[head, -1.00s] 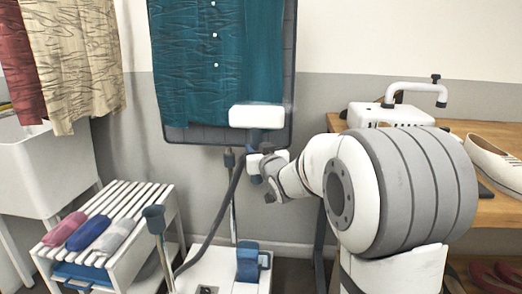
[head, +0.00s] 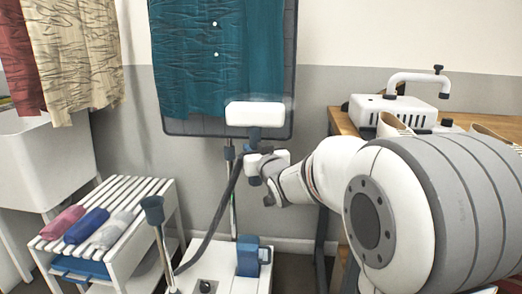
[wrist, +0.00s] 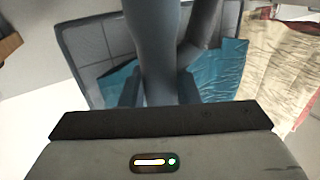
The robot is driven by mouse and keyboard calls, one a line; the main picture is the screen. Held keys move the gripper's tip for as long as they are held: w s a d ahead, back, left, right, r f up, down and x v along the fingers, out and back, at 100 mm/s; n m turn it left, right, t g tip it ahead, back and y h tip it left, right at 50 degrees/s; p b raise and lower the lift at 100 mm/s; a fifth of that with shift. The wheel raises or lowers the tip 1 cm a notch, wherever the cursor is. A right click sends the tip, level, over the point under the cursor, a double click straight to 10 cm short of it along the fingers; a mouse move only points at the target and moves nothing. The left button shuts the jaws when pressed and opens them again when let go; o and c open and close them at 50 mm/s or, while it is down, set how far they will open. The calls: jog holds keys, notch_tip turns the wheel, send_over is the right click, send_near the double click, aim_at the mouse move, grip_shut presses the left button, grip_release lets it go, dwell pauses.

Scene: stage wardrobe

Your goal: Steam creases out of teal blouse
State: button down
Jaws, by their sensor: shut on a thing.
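The teal blouse (head: 195,60) hangs on a grey board. Its left part shows many crease lines; the strip at the right looks smoother. My gripper (head: 262,165) is shut on the blue handle of the steamer head (head: 254,114). The white head is at the blouse's lower right hem, with faint haze around it; whether it touches the cloth I cannot tell. A grey hose (head: 217,215) runs down to the white steamer base (head: 215,272). In the wrist view, the handle (wrist: 158,50) stands between my fingers (wrist: 160,92), with the blouse (wrist: 222,74) behind it.
A slatted white rack (head: 125,198) with rolled cloths stands at left, below cream (head: 75,60) and red garments (head: 20,60). A wooden table (head: 342,122) with a white machine (head: 395,112) is at right. A blue-topped post (head: 152,210) stands near the rack.

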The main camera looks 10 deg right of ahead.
jog(key=shift+s+a, duration=0.3)
jog(key=shift+s, duration=0.65)
jog(key=shift+r, duration=0.1)
